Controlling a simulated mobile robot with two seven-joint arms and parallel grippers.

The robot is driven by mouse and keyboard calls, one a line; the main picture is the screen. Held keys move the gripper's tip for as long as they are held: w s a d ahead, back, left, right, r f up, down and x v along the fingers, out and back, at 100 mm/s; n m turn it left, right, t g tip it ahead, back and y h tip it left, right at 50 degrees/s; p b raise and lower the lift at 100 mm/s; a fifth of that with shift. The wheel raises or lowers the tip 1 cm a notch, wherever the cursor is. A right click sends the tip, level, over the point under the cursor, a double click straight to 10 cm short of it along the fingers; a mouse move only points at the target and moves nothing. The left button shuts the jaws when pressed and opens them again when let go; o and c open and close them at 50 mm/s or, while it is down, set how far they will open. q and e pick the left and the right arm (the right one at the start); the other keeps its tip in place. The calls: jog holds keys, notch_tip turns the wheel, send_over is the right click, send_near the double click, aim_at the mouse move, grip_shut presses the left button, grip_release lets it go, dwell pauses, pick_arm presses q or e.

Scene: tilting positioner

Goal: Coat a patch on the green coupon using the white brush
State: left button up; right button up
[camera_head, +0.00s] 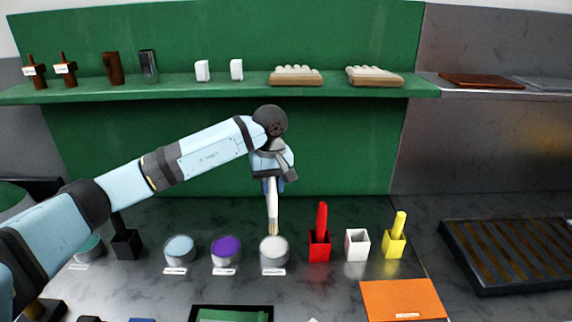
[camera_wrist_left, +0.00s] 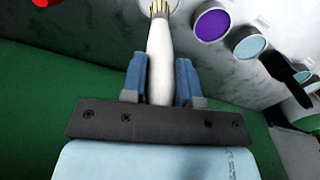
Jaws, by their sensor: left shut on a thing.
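My left gripper (camera_head: 272,184) is shut on the white brush (camera_head: 272,205), which hangs bristles down. The brush also shows between the fingers (camera_wrist_left: 158,90) in the left wrist view (camera_wrist_left: 160,60). Its bristles are at the pot of white coating (camera_head: 274,248); I cannot tell whether they touch the contents. The green coupon (camera_head: 232,316) lies in a dark frame at the bottom edge of the head view, partly cut off. The white brush holder (camera_head: 357,245) stands empty to the right of the pot. My right gripper is not in view.
A purple pot (camera_head: 226,248) and a light blue pot (camera_head: 180,250) stand left of the white one. Red (camera_head: 320,245) and yellow (camera_head: 394,244) holders contain brushes. An orange sheet (camera_head: 402,299) lies in front, and a slatted tray (camera_head: 510,255) is at right.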

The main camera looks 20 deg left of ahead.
aim_at(272, 204)
pick_arm(q)
jog(key=shift+w+a+r, duration=0.1)
jog(key=shift+w, duration=0.3)
jog(key=shift+s+f, duration=0.3)
jog(key=shift+f+b, duration=0.3)
jog(key=shift+b, duration=0.1)
jog(key=shift+w+f+b, duration=0.1)
jog(key=shift+f+b, duration=0.6)
jog(key=shift+f, duration=1.5)
jog(key=shift+f+b, duration=0.4)
jog(key=shift+f, duration=0.05)
jog(key=shift+f, duration=0.1)
dwell(0.3)
